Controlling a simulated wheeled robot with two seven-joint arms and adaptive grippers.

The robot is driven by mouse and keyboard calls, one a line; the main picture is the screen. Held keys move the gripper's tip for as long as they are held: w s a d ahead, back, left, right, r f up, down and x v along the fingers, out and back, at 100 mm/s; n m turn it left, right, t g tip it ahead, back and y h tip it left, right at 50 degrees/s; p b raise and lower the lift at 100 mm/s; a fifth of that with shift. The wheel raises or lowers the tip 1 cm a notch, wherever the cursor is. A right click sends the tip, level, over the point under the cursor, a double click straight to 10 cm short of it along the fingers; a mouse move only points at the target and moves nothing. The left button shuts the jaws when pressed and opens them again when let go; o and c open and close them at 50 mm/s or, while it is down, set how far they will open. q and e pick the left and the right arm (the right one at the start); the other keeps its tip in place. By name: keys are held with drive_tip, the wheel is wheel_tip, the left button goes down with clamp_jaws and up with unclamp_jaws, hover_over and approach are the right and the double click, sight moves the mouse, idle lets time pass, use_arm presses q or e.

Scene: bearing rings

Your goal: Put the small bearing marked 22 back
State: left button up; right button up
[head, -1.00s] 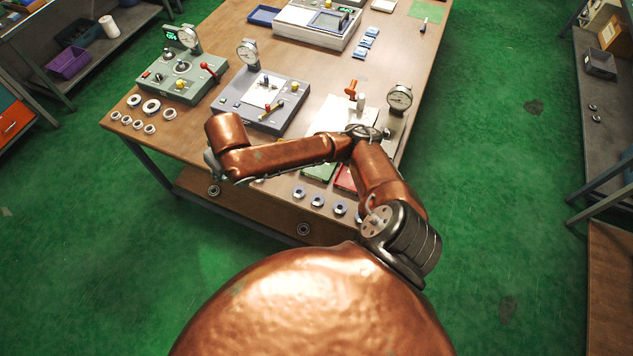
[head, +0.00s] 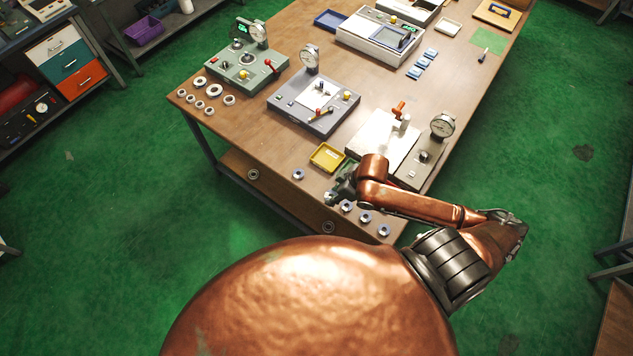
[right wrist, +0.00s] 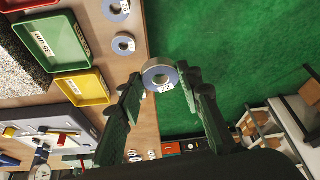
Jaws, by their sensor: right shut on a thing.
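The small bearing (right wrist: 160,76), a steel ring with a white label reading 22, is held between the fingertips of my right gripper (right wrist: 162,78) in the right wrist view. In that view it overlaps the table's front edge and the green floor; its height above the table is unclear. Two other labelled bearings (right wrist: 124,43) show in the wrist view. My left gripper is not in view.
A yellow tray (head: 327,157) lies just behind the row; a green tray (right wrist: 52,40) shows beside it in the wrist view. A press-like fixture with a dial gauge (head: 442,125) stands right of it. Larger rings (head: 213,90) lie at the table's left corner.

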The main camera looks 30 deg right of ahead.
drive_tip(key=shift+s+d+f, duration=0.1)
drive_tip(key=shift+s+d, duration=0.1)
drive_tip(key=shift+s, duration=0.05)
drive_tip(key=w+f+p, duration=0.1)
drive_tip(key=w+f, duration=0.3)
drive_tip(key=w, duration=0.5)
approach(315, 185)
drive_tip(key=shift+w+a+f, duration=0.65)
drive_tip(key=shift+a, duration=0.1)
drive_tip(key=shift+w+f, duration=0.4)
drive_tip(key=shift+f, duration=1.7)
drive_tip(key=o, duration=1.3)
drive_tip(key=shift+f, duration=0.15)
